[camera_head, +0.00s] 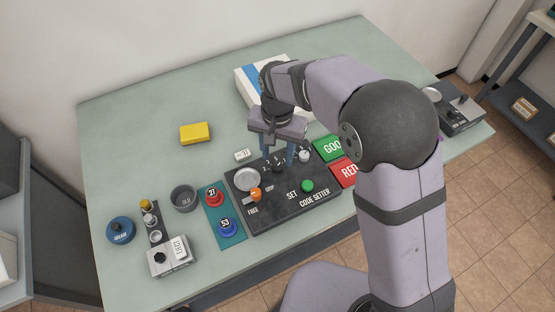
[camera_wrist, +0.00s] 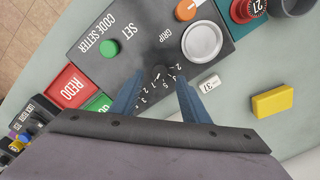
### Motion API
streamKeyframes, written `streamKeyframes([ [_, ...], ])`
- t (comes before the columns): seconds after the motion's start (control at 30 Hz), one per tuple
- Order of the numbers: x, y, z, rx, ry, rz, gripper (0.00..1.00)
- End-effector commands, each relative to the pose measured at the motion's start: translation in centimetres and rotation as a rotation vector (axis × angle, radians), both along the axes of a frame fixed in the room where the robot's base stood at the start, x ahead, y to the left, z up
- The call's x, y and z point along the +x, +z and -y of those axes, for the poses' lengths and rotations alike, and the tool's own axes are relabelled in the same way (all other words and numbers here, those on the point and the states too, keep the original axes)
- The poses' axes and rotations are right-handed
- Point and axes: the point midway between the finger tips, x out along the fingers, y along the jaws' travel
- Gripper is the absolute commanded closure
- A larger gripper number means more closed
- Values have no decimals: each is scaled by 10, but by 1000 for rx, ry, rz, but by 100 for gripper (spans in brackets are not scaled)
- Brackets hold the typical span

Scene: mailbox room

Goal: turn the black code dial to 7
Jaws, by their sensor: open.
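The black code dial (camera_head: 277,169) sits near the back edge of the dark code setter panel (camera_head: 275,205). In the wrist view the small dark dial (camera_wrist: 160,73) shows with white numbers around it, partly cut off by my fingers. The number it points to is too small to tell. My gripper (camera_head: 277,164) points down over the panel, its two blue fingers apart, one on each side of the dial. In the wrist view my gripper (camera_wrist: 160,76) has the dial between its fingertips, with a gap on both sides. Contact with the dial is not visible.
The panel also holds a green SET button (camera_head: 307,186), an orange knob (camera_head: 255,195) and a round pale plate (camera_head: 247,180). Green (camera_head: 328,148) and red (camera_head: 344,171) pads lie right. A white-and-blue box (camera_head: 252,85) stands behind; a yellow block (camera_head: 195,133) lies left.

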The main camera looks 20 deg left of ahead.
Motion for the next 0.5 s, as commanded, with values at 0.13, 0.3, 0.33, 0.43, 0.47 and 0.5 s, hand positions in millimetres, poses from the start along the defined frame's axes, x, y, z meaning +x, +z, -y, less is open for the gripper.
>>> streamKeyframes([
  [0.13, 1, 19, 0, 3, 0, 3, 58],
  [0.3, 0, 32, 0, 0, 0, 1, 58],
  [0.33, 0, 33, 0, 0, 0, 1, 58],
  [0.43, 0, 35, 0, 0, 0, 1, 58],
  [0.47, 0, 35, 0, 0, 0, 1, 58],
  [0.5, 0, 35, 0, 0, 0, 0, 58],
])
